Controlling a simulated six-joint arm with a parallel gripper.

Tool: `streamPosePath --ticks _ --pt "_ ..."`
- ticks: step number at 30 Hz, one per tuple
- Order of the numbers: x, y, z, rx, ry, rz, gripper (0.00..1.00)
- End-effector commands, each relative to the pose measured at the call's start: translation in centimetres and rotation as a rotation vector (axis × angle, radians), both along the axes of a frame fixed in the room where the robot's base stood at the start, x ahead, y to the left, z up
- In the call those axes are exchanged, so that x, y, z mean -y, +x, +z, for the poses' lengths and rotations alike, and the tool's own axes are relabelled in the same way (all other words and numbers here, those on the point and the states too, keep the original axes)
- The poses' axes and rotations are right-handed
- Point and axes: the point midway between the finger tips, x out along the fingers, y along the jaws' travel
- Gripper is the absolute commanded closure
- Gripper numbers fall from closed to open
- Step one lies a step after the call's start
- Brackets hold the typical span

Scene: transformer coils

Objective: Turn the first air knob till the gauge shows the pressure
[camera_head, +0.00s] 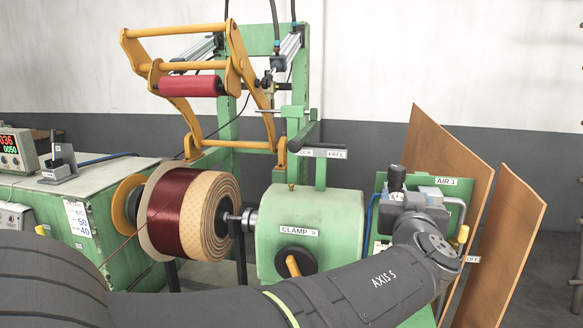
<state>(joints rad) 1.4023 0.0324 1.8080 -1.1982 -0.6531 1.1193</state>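The AIR 1 label (447,181) is on the green panel (381,184) at the right. A black knob-like part (397,178) stands upright at the top of this panel, with grey fittings beside it. I cannot tell for sure that it is the first air knob. My wrist covers most of the panel, and no gauge face can be read. My gripper (412,205) seems to be the grey and dark part just beyond my wrist, close to the black part. Its fingers cannot be made out, so neither opening nor contact can be told.
The green clamp housing (333,222) stands left of the panel, with an orange knob (292,264). A copper-red coil (185,210) is mounted further left. Brown boards (447,150) lean behind the panel. A yellow handle (463,234) and an OFF label (473,259) are close to my wrist.

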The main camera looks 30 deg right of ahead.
Motion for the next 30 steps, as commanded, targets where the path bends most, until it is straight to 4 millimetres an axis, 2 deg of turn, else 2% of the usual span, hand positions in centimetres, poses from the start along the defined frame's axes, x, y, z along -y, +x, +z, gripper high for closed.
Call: streamPosePath --ticks 21,30 --pt "9.4 9.3 -0.1 -0.005 -0.001 0.001 0.40" --pt "11.7 11.4 0.0 -0.005 -0.002 -0.001 0.40"
